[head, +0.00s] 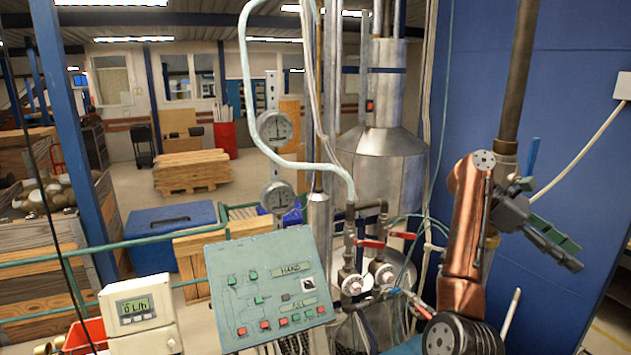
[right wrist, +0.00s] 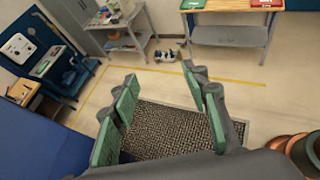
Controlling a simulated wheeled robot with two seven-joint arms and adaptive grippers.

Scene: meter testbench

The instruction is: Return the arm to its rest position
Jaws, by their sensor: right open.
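My right arm (head: 468,235), copper-coloured, stands raised at the right of the head view. Its gripper (head: 555,245) points to the right, in front of the blue wall and apart from it. In the right wrist view the gripper (right wrist: 160,108) is open, its green-padded fingers spread wide with nothing between them. Below the fingers lie a dark textured mat and the pale floor. My left gripper is in neither view.
A green control panel (head: 268,285) and a white flow meter (head: 140,312) stand front left. Red-handled valves (head: 371,243) and pipes rise beside my right arm. A blue wall (head: 585,110) is behind it. The wrist view shows a workbench (right wrist: 232,32) beyond open floor.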

